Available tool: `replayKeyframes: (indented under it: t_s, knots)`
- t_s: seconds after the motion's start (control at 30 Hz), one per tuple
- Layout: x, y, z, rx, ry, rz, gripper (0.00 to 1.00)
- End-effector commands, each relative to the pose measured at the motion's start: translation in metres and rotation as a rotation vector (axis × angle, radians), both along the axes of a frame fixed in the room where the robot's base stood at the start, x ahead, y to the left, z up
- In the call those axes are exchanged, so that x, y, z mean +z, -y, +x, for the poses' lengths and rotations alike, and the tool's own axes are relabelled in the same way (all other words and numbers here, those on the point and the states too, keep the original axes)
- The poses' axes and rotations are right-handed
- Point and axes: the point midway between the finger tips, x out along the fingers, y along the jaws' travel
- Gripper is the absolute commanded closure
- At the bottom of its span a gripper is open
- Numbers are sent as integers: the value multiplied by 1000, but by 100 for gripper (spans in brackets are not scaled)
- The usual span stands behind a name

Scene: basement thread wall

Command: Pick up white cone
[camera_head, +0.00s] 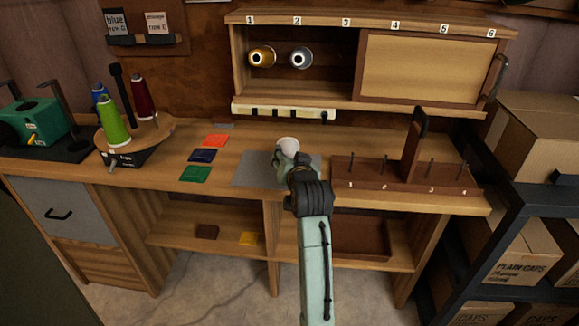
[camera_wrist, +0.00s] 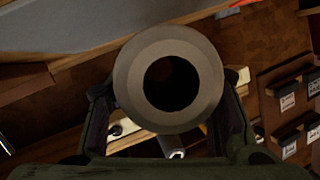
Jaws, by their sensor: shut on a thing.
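The white cone (camera_head: 288,146) is in my gripper above the grey mat (camera_head: 248,172) on the bench, in the head view. In the wrist view the cone (camera_wrist: 133,82) shows end-on as a pale ring around a dark hole, between the two fingers. My gripper (camera_head: 285,155) is shut on it, with one finger on each side. My gripper also shows in the wrist view (camera_wrist: 168,110). The fingertips are partly hidden behind the cone. I cannot tell the exact gap between the cone and the mat.
A numbered wooden rack with pegs (camera_head: 400,184) stands close to the right. A carousel with green, blue and dark red cones (camera_head: 165,128) stands left. Gold (camera_head: 262,57) and silver (camera_head: 302,58) spools sit in the wall cabinet. Red, blue and green squares (camera_head: 195,174) lie left of the mat.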

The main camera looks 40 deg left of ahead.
Motion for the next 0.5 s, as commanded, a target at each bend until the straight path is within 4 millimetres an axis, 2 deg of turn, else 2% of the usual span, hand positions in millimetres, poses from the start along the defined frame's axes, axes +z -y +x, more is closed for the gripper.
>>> replayKeyframes:
  t_s: [0.07, 0.5]
  knots:
    - [11, 2, -1, -1, 4, 3, 90]
    - [18, 79, -78, -2, 4, 4, 90]
